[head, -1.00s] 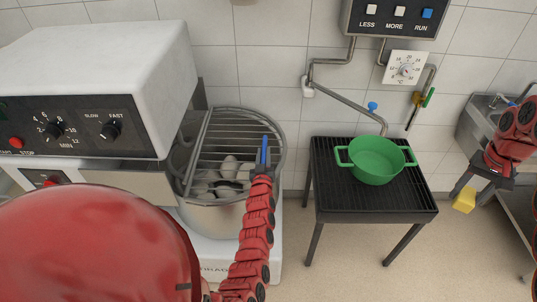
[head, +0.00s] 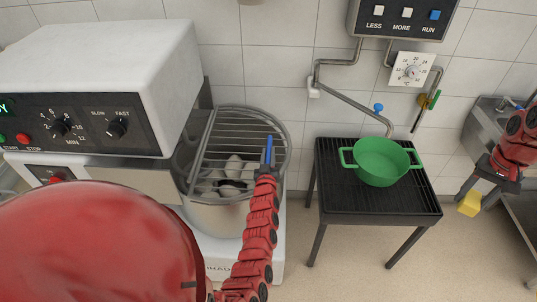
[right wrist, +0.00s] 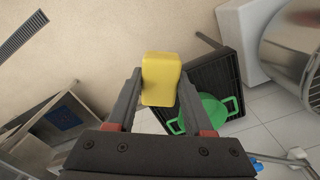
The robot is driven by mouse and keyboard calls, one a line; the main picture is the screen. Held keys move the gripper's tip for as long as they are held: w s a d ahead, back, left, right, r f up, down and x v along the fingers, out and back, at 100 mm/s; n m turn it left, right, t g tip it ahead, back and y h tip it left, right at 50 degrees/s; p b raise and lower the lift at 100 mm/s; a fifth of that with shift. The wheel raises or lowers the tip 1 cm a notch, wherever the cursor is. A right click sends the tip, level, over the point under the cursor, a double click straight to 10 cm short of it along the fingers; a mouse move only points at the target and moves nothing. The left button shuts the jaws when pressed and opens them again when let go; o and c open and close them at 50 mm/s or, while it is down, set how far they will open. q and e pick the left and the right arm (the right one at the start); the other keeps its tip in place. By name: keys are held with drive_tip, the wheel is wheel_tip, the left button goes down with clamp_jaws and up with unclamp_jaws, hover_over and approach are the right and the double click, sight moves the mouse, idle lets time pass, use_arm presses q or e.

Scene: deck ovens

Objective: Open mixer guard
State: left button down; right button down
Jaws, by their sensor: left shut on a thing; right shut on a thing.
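The mixer guard (head: 226,122), a grille of curved metal bars, lies over the steel mixer bowl (head: 218,218) in the head view. Pale contents show through the bars. A blue handle (head: 268,149) stands up at the guard's right side. My left gripper (head: 266,170) is at the lower part of that handle and shut on it; the jaws themselves are mostly hidden. My right gripper (head: 477,194) is at the far right, away from the mixer, shut on a yellow block (head: 469,204). The yellow block (right wrist: 161,78) also shows between the fingers in the right wrist view.
The mixer housing (head: 100,80) with knobs and buttons stands at the left. A black slatted stand (head: 330,188) right of the bowl holds a green pot (head: 382,163). A pipe (head: 352,105) swings out above it. A steel sink (head: 482,120) is at the right. Floor between is clear.

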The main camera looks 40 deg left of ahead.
sight(461, 207)
use_arm(q)
drive_tip(key=shift+r, duration=0.1)
idle(0.4)
